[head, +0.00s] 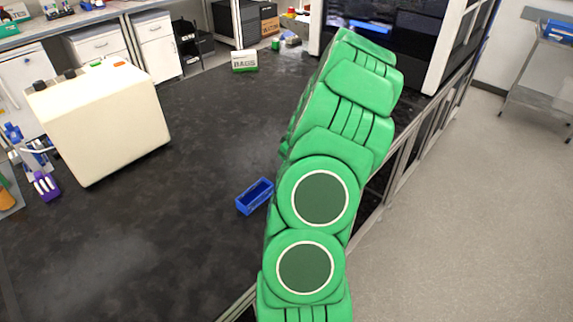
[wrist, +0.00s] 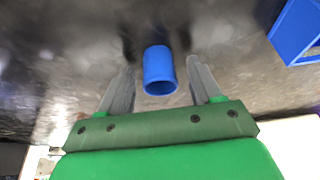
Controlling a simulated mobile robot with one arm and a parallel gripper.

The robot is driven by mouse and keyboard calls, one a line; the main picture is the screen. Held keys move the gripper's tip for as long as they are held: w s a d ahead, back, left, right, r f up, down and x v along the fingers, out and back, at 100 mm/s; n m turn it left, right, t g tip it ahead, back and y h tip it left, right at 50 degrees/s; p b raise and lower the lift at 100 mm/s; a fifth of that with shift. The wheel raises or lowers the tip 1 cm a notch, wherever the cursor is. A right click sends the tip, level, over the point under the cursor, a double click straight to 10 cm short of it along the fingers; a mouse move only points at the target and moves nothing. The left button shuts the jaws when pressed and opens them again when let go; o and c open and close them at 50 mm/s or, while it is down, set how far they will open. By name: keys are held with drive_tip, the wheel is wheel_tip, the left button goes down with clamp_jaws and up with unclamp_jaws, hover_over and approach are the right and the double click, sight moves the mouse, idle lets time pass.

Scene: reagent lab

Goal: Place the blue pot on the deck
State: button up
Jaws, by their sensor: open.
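The blue pot (wrist: 159,66), a small round cylinder, shows in the wrist view over the dark bench top. My gripper (wrist: 160,70) is open, with one grey finger on each side of the pot and a visible gap on both sides. In the head view the pot and my gripper are hidden behind my green arm. A white-framed machine (head: 447,45) with a dark interior stands at the back right of the head view; I cannot tell whether its floor is the deck.
An open blue bin (head: 255,196) lies on the black bench (head: 190,235); a blue box edge (wrist: 297,35) shows near the pot. A cream instrument (head: 105,120) stands at left, a small labelled box (head: 244,61) farther back. The bench between is mostly clear.

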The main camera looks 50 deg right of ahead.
clamp_jaws()
idle(0.3)
drive_tip(key=shift+r, duration=0.1)
drive_tip(key=shift+r, duration=0.55)
wheel_tip(320, 180, up, 2)
drive_tip(key=shift+r, duration=0.2)
drive_tip(key=s+a+r, duration=0.9)
drive_tip(key=s, duration=0.1)
drive_tip(key=shift+s+a+r, duration=0.15)
drive_tip(key=shift+a, duration=0.1)
